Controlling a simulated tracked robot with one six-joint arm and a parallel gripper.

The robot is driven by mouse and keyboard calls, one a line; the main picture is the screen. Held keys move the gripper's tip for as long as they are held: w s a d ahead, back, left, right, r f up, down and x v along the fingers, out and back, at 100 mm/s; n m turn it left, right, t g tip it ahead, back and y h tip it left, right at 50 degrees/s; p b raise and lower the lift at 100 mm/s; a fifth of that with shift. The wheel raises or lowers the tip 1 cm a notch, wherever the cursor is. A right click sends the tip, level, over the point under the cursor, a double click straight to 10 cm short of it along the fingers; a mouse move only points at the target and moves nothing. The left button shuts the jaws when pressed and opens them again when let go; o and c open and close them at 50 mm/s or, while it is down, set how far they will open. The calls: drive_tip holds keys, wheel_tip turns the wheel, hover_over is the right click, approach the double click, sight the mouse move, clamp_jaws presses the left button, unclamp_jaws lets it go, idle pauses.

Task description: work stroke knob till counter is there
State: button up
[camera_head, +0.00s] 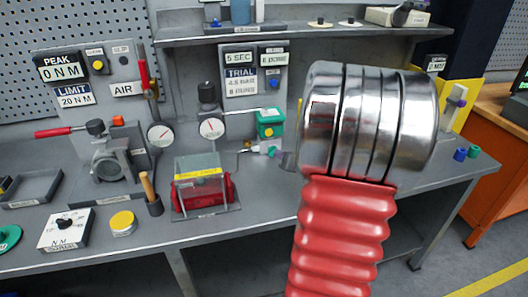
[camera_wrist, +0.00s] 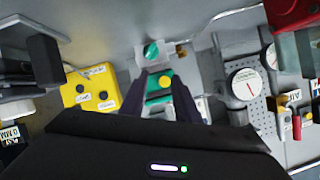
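A teal knob (camera_wrist: 151,50) is just beyond the fingertips. A yellow box with two black knobs (camera_wrist: 92,90) is to the left; its small labels are hard to read, so I cannot tell which knob is the stroke knob. In the head view, the green block (camera_head: 270,124) stands left of my arm, which hides my gripper. A trial panel (camera_head: 241,82) reads 5 SEC; a small display (camera_head: 273,56) beside it is unclear.
A round gauge (camera_head: 212,128) and a clear-covered red unit (camera_head: 203,188) stand left of the green block. A white knob box (camera_head: 66,229), a yellow disc (camera_head: 123,223) and a handled tool (camera_head: 152,194) are on the bench. My arm covers the bench's right-centre.

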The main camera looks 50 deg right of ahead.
sight(277, 163)
drive_tip(key=s+d+f, duration=0.1)
drive_tip(key=s+d+f+m+t+y, duration=0.1)
drive_tip(key=s+f+m, duration=0.1)
drive_tip(key=f, duration=0.1)
drive_tip(key=shift+s+d+f+t, duration=0.1)
drive_tip(key=shift+s+d+t, duration=0.15)
drive_tip(key=shift+d+t, duration=0.15)
drive_tip(key=shift+s+f+m+y, duration=0.15)
drive_tip(key=shift+s+m+y, duration=0.05)
drive_tip(key=shift+m+y, duration=0.1)
drive_tip(key=x, duration=1.4)
drive_tip(key=shift+r, duration=0.2)
drive_tip(key=shift+c, duration=0.5)
clamp_jaws()
